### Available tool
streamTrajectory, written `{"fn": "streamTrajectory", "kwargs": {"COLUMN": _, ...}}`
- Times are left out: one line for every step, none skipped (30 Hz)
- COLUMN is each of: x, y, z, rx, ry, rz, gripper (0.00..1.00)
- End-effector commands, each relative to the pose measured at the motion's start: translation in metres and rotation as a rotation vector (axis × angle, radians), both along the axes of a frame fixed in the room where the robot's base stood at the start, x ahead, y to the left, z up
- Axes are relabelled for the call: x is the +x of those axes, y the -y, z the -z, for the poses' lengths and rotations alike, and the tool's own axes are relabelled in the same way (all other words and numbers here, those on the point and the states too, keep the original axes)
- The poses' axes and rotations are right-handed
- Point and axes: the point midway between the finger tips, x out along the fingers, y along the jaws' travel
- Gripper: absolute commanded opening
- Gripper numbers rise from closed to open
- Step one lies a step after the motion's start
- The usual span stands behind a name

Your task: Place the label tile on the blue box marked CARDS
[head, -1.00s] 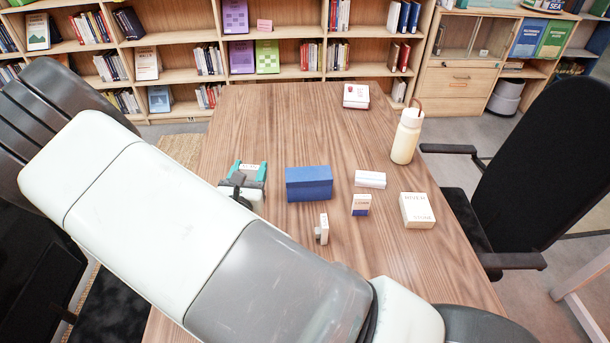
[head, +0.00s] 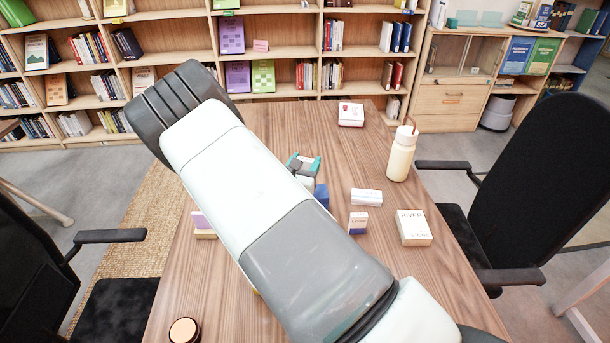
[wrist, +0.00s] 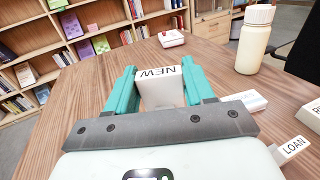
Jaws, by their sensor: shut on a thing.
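My gripper (wrist: 160,92) has teal fingers and is shut on a white label tile (wrist: 160,86) marked NEW, whose letters appear upside down in the wrist view. In the head view my gripper (head: 304,163) is over the middle of the table. The blue box (head: 321,194) shows only as a small strip beside my arm, near and just below my gripper in the picture. My arm hides the rest of it, and no CARDS marking can be read. The wrist view does not show the box. I cannot tell the tile's height above it.
To the right are a white block (head: 366,197), a LOAN block (head: 358,222), a white book-like box (head: 413,228) and a cream bottle (head: 402,153). A white box (head: 351,115) stands at the back. A purple card holder (head: 203,224) and a round jar (head: 184,330) are left.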

Motion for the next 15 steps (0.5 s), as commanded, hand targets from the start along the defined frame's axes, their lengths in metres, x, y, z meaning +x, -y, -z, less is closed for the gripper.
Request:
{"fn": "streamTrajectory", "kwargs": {"x": -0.001, "y": 0.001, "z": 0.010, "rx": -0.003, "ry": -0.004, "rz": 0.000, "gripper": 0.22}}
{"fn": "streamTrajectory", "kwargs": {"x": -0.001, "y": 0.001, "z": 0.015, "rx": -0.003, "ry": -0.004, "rz": 0.000, "gripper": 0.22}}
{"fn": "streamTrajectory", "kwargs": {"x": 0.000, "y": 0.001, "z": 0.021, "rx": -0.003, "ry": -0.004, "rz": 0.000, "gripper": 0.22}}
{"fn": "streamTrajectory", "kwargs": {"x": 0.000, "y": 0.001, "z": 0.025, "rx": -0.003, "ry": -0.003, "rz": 0.001, "gripper": 0.22}}
{"fn": "streamTrajectory", "kwargs": {"x": -0.001, "y": 0.001, "z": 0.029, "rx": -0.002, "ry": -0.003, "rz": 0.001, "gripper": 0.22}}
{"fn": "streamTrajectory", "kwargs": {"x": 0.000, "y": 0.001, "z": 0.032, "rx": -0.001, "ry": -0.002, "rz": 0.001, "gripper": 0.22}}
{"fn": "streamTrajectory", "kwargs": {"x": 0.000, "y": 0.001, "z": 0.034, "rx": -0.001, "ry": 0.000, "rz": 0.001, "gripper": 0.22}}
{"fn": "streamTrajectory", "kwargs": {"x": 0.000, "y": 0.001, "z": 0.035, "rx": -0.001, "ry": 0.000, "rz": 0.001, "gripper": 0.22}}
{"fn": "streamTrajectory", "kwargs": {"x": 0.000, "y": 0.001, "z": 0.035, "rx": 0.000, "ry": 0.000, "rz": 0.001, "gripper": 0.22}}
{"fn": "streamTrajectory", "kwargs": {"x": 0.000, "y": 0.001, "z": 0.035, "rx": 0.000, "ry": 0.000, "rz": 0.001, "gripper": 0.22}}
{"fn": "streamTrajectory", "kwargs": {"x": 0.000, "y": 0.001, "z": 0.035, "rx": 0.000, "ry": 0.000, "rz": 0.001, "gripper": 0.22}}
{"fn": "streamTrajectory", "kwargs": {"x": 0.000, "y": 0.000, "z": 0.035, "rx": 0.000, "ry": 0.000, "rz": 0.001, "gripper": 0.22}}
{"fn": "streamTrajectory", "kwargs": {"x": 0.000, "y": 0.000, "z": 0.035, "rx": 0.000, "ry": 0.000, "rz": 0.001, "gripper": 0.22}}
{"fn": "streamTrajectory", "kwargs": {"x": 0.000, "y": 0.000, "z": 0.035, "rx": 0.000, "ry": 0.000, "rz": 0.001, "gripper": 0.22}}
{"fn": "streamTrajectory", "kwargs": {"x": 0.000, "y": 0.000, "z": 0.035, "rx": 0.000, "ry": 0.000, "rz": 0.001, "gripper": 0.22}}
